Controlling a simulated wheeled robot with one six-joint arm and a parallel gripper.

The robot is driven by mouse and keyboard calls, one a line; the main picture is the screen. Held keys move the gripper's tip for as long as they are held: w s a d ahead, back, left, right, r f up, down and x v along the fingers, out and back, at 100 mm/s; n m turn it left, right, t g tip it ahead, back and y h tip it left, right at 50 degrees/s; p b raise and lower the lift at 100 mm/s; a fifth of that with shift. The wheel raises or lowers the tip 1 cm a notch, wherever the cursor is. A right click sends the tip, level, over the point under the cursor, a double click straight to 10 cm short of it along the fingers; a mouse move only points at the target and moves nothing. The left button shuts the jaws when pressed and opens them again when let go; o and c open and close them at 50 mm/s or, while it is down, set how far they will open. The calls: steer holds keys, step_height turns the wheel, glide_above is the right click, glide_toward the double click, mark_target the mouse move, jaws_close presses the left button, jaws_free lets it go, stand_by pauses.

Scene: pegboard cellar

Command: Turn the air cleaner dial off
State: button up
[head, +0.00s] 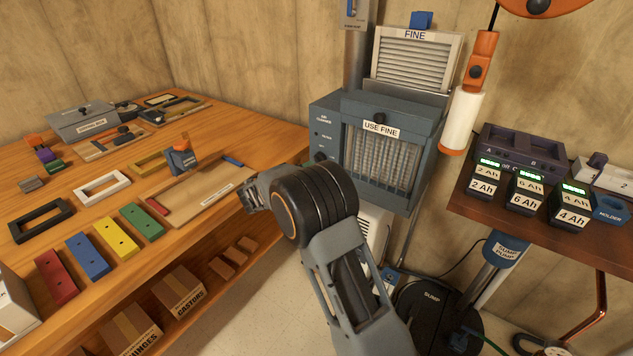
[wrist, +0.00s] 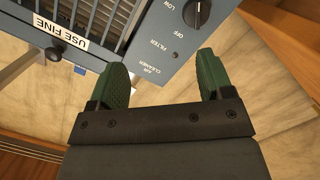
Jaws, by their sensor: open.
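The air cleaner (head: 326,128) is a blue-grey box on the back wall with a grille and a "USE FINE" label. Its dark dial (head: 320,157) is low on the left-hand face. In the wrist view the dial (wrist: 196,14) is at the top edge, partly cut off, beside the printed words LOW and OFF. I cannot tell which mark it points to. My gripper (wrist: 162,63) is open and empty, green fingers apart, short of the dial and not touching it.
A wooden workbench (head: 215,216) with frames, coloured blocks and a tray (head: 178,200) fills the left. A shelf (head: 480,208) with battery packs (head: 525,193) is at right. A framed "FINE" filter (head: 416,62) stands above the air cleaner. A black sump (head: 432,312) is on the floor.

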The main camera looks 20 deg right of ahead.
steer(key=t+b, duration=0.2)
glide_toward(317, 161)
steer(key=v, duration=0.3)
steer(key=x, duration=1.3)
steer(key=shift+c, duration=0.3)
steer(key=c, duration=0.9)
steer(key=shift+n, duration=0.3)
